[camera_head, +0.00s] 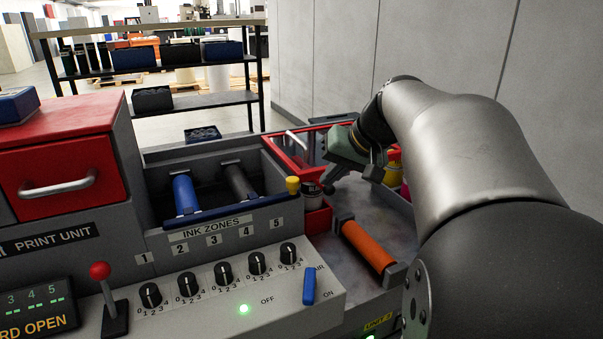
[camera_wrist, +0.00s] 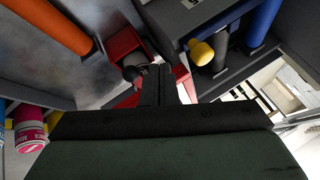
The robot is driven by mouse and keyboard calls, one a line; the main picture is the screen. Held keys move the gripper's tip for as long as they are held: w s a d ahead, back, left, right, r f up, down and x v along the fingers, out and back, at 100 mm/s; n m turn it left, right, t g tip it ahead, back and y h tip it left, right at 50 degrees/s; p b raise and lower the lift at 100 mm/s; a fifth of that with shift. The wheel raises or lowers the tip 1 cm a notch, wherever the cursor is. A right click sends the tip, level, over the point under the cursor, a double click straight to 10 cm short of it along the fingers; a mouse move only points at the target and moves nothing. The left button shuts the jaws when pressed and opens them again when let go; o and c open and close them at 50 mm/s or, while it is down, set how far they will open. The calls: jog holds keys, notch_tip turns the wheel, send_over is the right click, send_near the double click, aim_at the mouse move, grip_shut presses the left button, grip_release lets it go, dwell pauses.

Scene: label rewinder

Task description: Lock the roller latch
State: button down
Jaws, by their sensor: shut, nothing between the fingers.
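A yellow knob (camera_head: 292,185) stands at the right front corner of the grey roller tray, and it also shows in the wrist view (camera_wrist: 201,53). It may be the roller latch, but its label and lock state cannot be read. In the tray lie a blue roller (camera_head: 186,194) and a black roller (camera_head: 239,182). My gripper (camera_head: 325,186) is shut and empty, to the right of the knob and apart from it. In the wrist view its fingertips (camera_wrist: 155,72) are over a small red holder (camera_wrist: 122,44) with a dark, light-banded jar (camera_wrist: 134,66).
An orange roller (camera_head: 367,246) lies on the grey deck in front of my gripper. Ink containers, one magenta (camera_wrist: 29,128), stand beside it. The panel has several black dials (camera_head: 257,263), a blue switch (camera_head: 309,286) and a red-knobbed lever (camera_head: 101,272). A red-railed tray (camera_head: 285,158) is behind.

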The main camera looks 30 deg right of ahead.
jog(key=v, duration=1)
jog(key=shift+w, duration=0.1)
jog(key=s+a+f+n+g+p, duration=0.1)
jog(key=s+a+f+g+p, duration=0.15)
jog(key=a+p, duration=0.35)
jog(key=s+a+f+n+g+p, duration=0.1)
jog(key=a+f+p, duration=0.3)
jog(key=a, duration=0.5)
jog(key=s+a+f+n+g+h+p, duration=0.2)
jog(key=s+a+f+p, duration=0.2)
jog(key=s, duration=0.4)
notch_tip(320, 180, down, 3)
jog(key=shift+s+a+r+n+h+p, duration=0.1)
jog(key=shift+s+a+n+h+p, duration=0.25)
jog(key=shift+a, duration=0.4)
jog(key=shift+w, duration=0.1)
